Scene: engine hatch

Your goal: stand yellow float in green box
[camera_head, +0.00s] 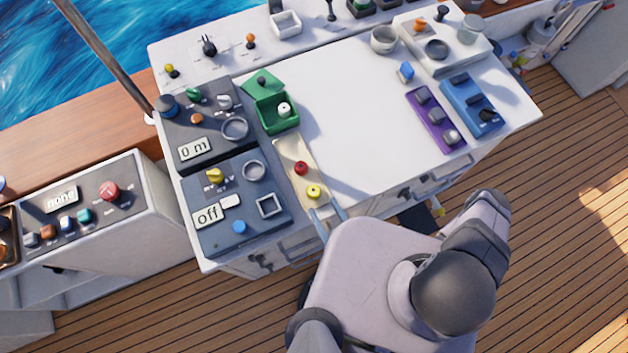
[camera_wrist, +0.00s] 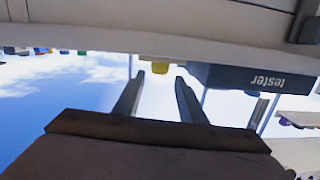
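The yellow float (camera_head: 313,192) stands at the near end of a cream tray (camera_head: 309,181) on the counter, with a red float (camera_head: 300,168) behind it. The green box (camera_head: 278,126) is farther back, its lid (camera_head: 262,82) open, and a white float (camera_head: 284,109) is inside it. My gripper (camera_head: 325,211) is low at the counter's near edge, just short of the yellow float. Its fingers are apart with nothing between them. In the wrist view, a yellow thing, apparently this float (camera_wrist: 160,67), shows just beyond the fingertips (camera_wrist: 160,77).
A blue-grey panel reading "off" (camera_head: 235,205) and a dark panel reading "0 m" (camera_head: 200,125) lie left of the tray and box. Purple (camera_head: 435,120) and blue (camera_head: 470,106) racks stand farther right.

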